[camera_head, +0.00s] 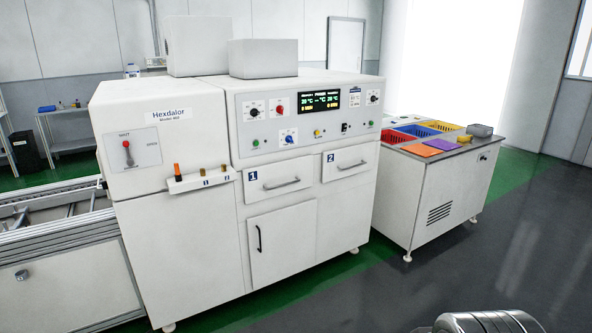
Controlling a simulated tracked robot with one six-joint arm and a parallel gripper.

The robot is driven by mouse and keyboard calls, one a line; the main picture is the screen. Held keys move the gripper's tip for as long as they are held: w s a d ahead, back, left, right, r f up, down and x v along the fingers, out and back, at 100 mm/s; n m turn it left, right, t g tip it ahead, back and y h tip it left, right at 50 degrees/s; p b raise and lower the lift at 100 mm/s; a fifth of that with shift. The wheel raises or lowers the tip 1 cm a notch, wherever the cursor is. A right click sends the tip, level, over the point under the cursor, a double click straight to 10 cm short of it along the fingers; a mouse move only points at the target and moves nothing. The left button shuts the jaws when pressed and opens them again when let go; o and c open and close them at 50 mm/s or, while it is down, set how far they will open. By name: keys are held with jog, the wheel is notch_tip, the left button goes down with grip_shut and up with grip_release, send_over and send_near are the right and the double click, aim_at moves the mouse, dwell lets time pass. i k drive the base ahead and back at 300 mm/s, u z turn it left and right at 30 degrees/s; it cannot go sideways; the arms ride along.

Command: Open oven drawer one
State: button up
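The oven (190,115) is a large white machine labelled Hexdalor in the middle of the head view. My gripper is not in view. Only a rounded grey metal piece, probably part of my arm, shows at the bottom right edge, well apart from the oven.
Below the drawers is a cupboard door (282,243) with a vertical handle. A conveyor (60,230) adjoins the oven's left side. A white cabinet (433,200) with coloured trays stands to the right. The grey floor (400,285) in front is clear.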

aim_at(268, 180)
jog(key=u, duration=0.3)
jog(key=i, duration=1.6)
jog(key=u, duration=0.5)
jog(key=i, duration=1.8)
jog(key=u, duration=0.25)
